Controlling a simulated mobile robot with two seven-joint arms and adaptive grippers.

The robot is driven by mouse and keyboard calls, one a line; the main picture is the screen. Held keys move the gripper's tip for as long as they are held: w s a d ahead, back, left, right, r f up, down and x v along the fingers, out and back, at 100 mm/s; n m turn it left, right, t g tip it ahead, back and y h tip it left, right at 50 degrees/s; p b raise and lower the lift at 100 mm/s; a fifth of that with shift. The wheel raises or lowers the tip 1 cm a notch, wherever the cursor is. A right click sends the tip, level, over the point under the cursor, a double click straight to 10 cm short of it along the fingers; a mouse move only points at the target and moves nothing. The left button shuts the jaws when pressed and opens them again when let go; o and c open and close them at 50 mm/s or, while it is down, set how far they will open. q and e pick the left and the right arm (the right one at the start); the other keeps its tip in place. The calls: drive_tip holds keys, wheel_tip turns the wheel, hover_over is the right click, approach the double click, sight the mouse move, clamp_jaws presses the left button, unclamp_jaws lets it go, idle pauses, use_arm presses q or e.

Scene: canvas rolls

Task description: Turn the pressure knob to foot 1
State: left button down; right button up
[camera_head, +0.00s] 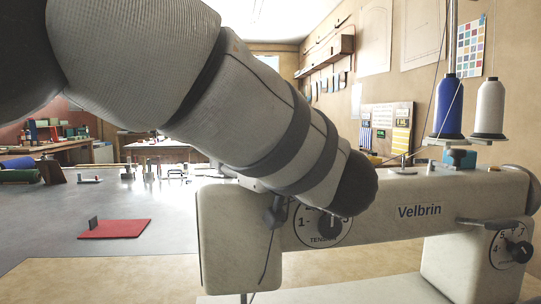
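A white sewing machine (373,221) marked "Velbrin" stands at the right. Its round dial (301,234), lettered "TENSION", has a black knob (329,224) and is partly covered by my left arm. A second dial with a black knob (519,251) is on the machine's right end; its small lettering is unclear. I cannot make out a knob marked for pressure. My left arm crosses from the upper left and ends in a dark rounded joint in front of the machine. My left gripper is hidden, and my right gripper is out of view.
Blue (448,105) and white (489,108) thread cones stand behind the machine. A red mat (114,229) with a small dark upright piece lies on the grey table (60,245). Cloth rolls (20,176) lie at the left. The table's left front is clear.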

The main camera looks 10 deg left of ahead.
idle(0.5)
use_arm(q)
drive_tip(key=c, duration=1.3)
unclamp_jaws()
drive_tip(key=shift+c, duration=0.2)
